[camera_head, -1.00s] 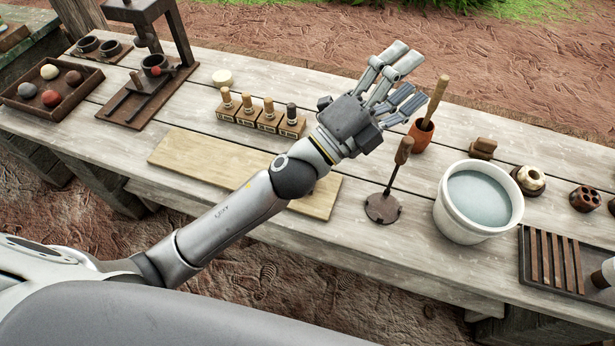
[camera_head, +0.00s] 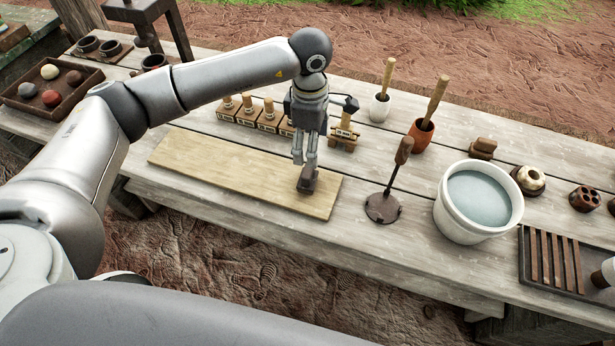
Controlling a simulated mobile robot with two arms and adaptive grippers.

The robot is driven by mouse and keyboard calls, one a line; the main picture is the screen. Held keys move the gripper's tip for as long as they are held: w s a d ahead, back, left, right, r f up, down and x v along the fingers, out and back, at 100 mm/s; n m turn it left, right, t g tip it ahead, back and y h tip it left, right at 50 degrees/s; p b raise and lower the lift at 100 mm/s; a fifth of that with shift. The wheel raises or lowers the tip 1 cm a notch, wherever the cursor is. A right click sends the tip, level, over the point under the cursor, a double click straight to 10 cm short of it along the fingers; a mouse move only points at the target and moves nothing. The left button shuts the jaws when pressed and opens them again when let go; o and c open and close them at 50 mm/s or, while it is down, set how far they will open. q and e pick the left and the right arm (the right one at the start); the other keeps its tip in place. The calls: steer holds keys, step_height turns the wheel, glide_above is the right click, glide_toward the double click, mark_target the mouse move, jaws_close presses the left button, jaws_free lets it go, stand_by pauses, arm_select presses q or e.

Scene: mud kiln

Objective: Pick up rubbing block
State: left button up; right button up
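A small dark brown block (camera_head: 307,182), which I take for the rubbing block, is at the right end of the pale wooden board (camera_head: 215,172). My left gripper (camera_head: 305,163) points down right over it, with its fingertips at the block's top. The fingers look fairly close together, but their overlap with the block hides whether they grip it. I cannot tell whether the block rests on the board or is slightly raised. Another brown block (camera_head: 482,148) stands behind the bucket at the right. My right gripper is not in view.
A round-based tool (camera_head: 383,207) stands upright, and a white bucket (camera_head: 450,218) holds water. White and terracotta cups (camera_head: 421,131) hold pestles. The board's left part is clear.

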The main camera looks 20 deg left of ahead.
arm_select(q)
steer(key=p, duration=0.2)
glide_above(308, 170)
steer(key=f, duration=0.5)
steer(key=shift+w, duration=0.25)
steer(key=f, duration=0.1)
steer(key=f+p, duration=0.1)
steer(key=f, duration=0.1)
steer(key=f+p, duration=0.1)
steer(key=f, duration=0.1)
steer(key=shift+s, duration=0.3)
steer(key=shift+f, duration=0.3)
steer(key=shift+c, duration=0.5)
steer(key=c, duration=1.1)
steer(key=shift+w, duration=0.1)
steer(key=shift+r, duration=0.1)
